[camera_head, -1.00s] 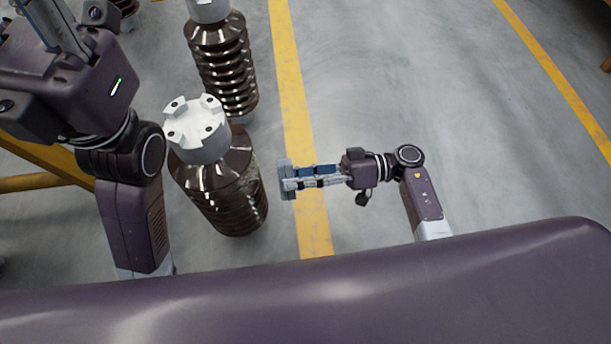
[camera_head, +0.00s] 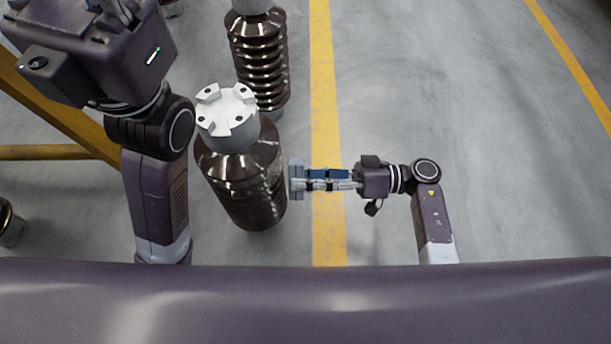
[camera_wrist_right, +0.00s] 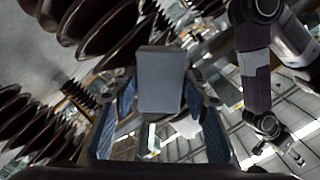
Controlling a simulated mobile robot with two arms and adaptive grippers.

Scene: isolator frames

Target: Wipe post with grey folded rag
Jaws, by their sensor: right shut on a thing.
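The post is a brown, ribbed, glossy column (camera_head: 243,185) with a pale notched cap (camera_head: 227,117), standing upright left of my right gripper. Its dark ribs seem to be those at the upper left in the right wrist view (camera_wrist_right: 100,25). My right gripper (camera_head: 303,180) is shut on the grey folded rag (camera_head: 296,178). The rag shows as a flat grey block between the blue finger pads in the wrist view (camera_wrist_right: 160,80). It is close beside the post's right side; I cannot tell whether they touch. My left gripper (camera_head: 118,8) is cut off at the top edge.
A second brown ribbed column (camera_head: 259,62) stands behind the post. A yellow frame (camera_head: 50,105) is at the left, behind my left arm. A yellow floor line (camera_head: 327,110) runs past the post. The grey floor at the right (camera_head: 480,130) is clear.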

